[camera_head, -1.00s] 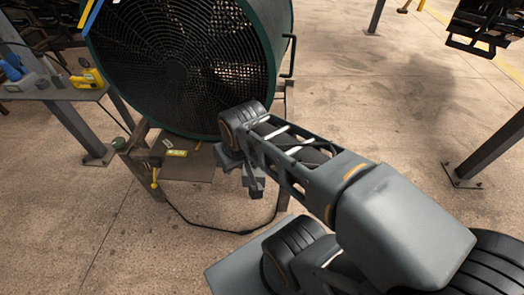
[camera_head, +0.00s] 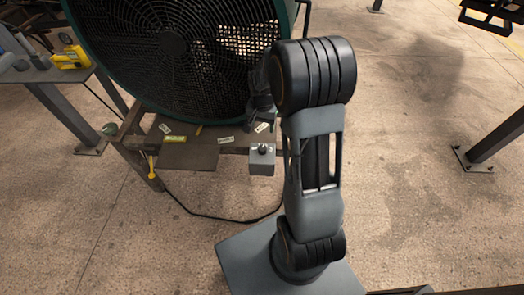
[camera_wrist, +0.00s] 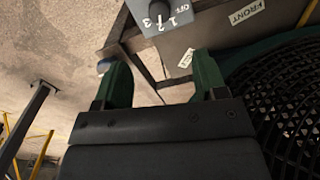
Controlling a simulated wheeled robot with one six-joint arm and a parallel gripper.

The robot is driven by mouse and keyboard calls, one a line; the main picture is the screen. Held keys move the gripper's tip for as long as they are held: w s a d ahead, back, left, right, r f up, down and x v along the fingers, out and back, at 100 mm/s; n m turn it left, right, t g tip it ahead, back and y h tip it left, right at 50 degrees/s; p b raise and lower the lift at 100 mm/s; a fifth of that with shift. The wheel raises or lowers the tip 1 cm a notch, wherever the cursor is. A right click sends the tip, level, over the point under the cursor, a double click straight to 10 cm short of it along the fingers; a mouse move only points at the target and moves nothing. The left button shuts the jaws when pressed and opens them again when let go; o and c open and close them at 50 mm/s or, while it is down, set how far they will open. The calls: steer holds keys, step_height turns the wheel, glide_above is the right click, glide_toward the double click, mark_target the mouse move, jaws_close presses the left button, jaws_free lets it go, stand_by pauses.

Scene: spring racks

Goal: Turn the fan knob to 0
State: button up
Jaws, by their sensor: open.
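The fan (camera_head: 172,42) is a large green drum with a black grille, at the upper left in the head view. A grey control box (camera_head: 262,167) with a dark round knob (camera_head: 263,148) sits at its lower right. In the wrist view the knob (camera_wrist: 159,9) is cut by the top edge, beside the marks OFF, 1, 2 and 3. I cannot tell which mark it points at. My gripper (camera_wrist: 162,76) is open, its two green fingers apart and empty, with the knob beyond the fingertips. In the head view my arm hides most of the gripper.
A side table (camera_head: 45,72) with a yellow tool (camera_head: 72,58) stands at the left. A black cable (camera_head: 205,214) runs over the floor below the fan. A grey post (camera_head: 495,140) stands at the right. The floor between is clear.

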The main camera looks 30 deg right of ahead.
mark_target(262, 148)
step_height(262, 148, down, 14)
steer(key=shift+w+d+f+b, duration=0.1)
steer(key=shift+f+b, duration=0.1)
steer(key=shift+b, duration=0.25)
steer(key=c, duration=0.9)
